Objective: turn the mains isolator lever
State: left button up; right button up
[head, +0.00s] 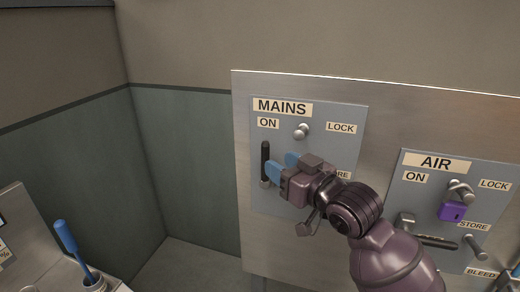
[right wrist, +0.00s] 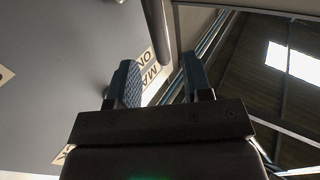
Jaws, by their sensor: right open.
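The mains isolator lever (head: 265,160) is a black handle standing upright below the ON label on the MAINS panel (head: 340,152). In the right wrist view the lever (right wrist: 155,28) is a dark rod ahead of the fingertips, between their lines. My right gripper (head: 281,165) is open, its blue fingers pointing at the lever from the right. In the right wrist view the gripper (right wrist: 162,75) shows a gap between its fingers with no lever in it. The gripper and arm hide part of the panel, including most of the STORE label. My left gripper is not in view.
A round metal knob (head: 301,131) sticks out above, between ON and LOCK. To the right, the AIR panel (head: 415,205) carries a purple padlock (head: 452,211) and a black-gripped handle (head: 428,239). A blue-handled brush (head: 68,240) stands in a holder at lower left.

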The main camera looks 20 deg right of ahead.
jog(key=p+x, duration=0.1)
jog(key=x, duration=0.6)
jog(key=shift+w, duration=0.3)
jog(key=shift+a, duration=0.1)
jog(key=shift+c, duration=0.3)
grip_shut()
